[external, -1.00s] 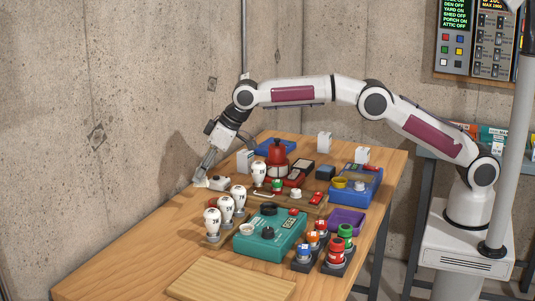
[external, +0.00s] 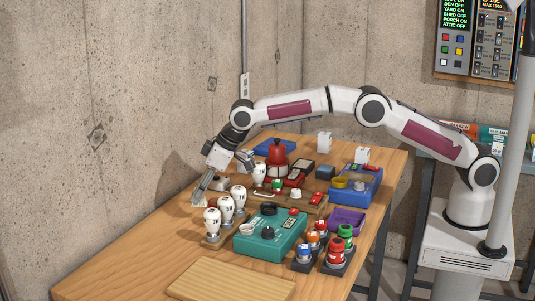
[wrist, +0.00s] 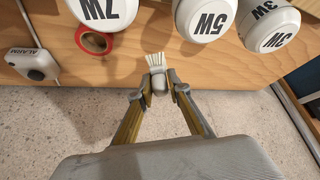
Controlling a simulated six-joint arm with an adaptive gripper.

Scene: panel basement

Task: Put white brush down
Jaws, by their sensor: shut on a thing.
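The white brush (wrist: 158,78) is between my gripper's fingertips (wrist: 160,86) in the wrist view, with its pale bristles pointing toward the table and bulbs. My gripper is shut on its grey-white body. In the external view my gripper (external: 197,197) is at the table's left edge, low and left of the white bulbs; the brush there is small and partly hidden. In the wrist view the brush shows against the table edge, with floor below it. I cannot tell whether the brush touches the table.
White bulbs marked in watts stand close by, among them the 5W bulb (wrist: 208,18). A red ring (wrist: 95,42) and an alarm button (wrist: 36,65) are nearby. A teal box (external: 270,236) stands mid-table. The wooden table (external: 140,262) is bare at its front left.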

